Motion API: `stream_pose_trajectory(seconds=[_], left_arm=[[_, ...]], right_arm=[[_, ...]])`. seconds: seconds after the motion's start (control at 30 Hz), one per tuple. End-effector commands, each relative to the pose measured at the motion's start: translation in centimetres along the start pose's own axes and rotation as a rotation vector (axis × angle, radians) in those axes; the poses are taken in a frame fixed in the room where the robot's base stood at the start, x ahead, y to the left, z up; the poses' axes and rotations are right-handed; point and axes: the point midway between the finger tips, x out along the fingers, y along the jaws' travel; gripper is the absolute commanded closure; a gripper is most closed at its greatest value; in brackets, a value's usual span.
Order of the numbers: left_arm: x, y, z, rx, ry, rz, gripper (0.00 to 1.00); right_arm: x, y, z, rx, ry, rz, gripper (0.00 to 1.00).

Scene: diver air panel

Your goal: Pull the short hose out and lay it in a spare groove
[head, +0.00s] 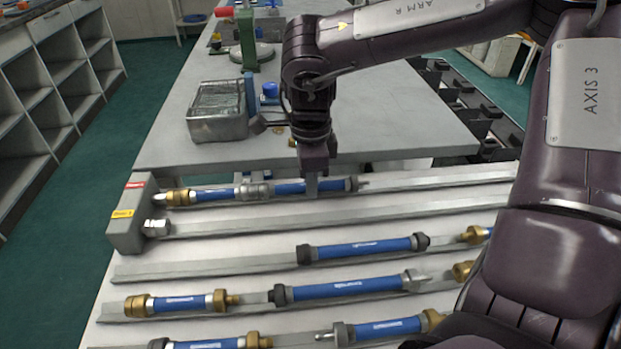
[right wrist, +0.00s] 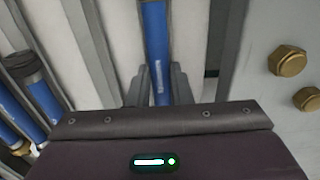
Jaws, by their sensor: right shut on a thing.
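In the farthest groove of the rack (head: 420,207), two blue hose pieces lie end to end. The left blue piece (head: 215,194) has a brass fitting at the block (head: 128,225). A grey coupling (head: 254,191) sits between it and the right blue hose (head: 290,188), which has a dark right end. My right gripper (head: 315,186) points down and is shut on this right hose; the hose also shows between the fingers in the right wrist view (right wrist: 156,50). I cannot tell whether the coupling is joined. The second groove (head: 330,215) holds no hose. My left gripper is not in view.
Nearer grooves hold several other blue hoses, such as one in the third groove (head: 365,248) and a longer one (head: 345,288). Behind the rack stands a grey table (head: 390,125) with a metal basket (head: 217,112) at its left.

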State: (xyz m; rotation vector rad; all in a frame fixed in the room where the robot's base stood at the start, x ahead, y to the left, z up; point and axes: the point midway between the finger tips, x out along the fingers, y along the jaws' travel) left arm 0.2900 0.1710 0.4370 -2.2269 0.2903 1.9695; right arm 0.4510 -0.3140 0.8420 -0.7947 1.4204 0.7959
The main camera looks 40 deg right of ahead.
Motion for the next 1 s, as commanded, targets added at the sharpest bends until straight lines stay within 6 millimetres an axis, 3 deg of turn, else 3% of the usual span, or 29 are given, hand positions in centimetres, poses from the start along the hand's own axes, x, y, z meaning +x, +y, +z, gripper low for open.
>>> stream_pose_trajectory(seconds=[1.0], left_arm=[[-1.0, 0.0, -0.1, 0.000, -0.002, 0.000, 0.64]], right_arm=[[-0.1, 0.0, -2.3, 0.002, 0.000, -0.001, 1.00]])
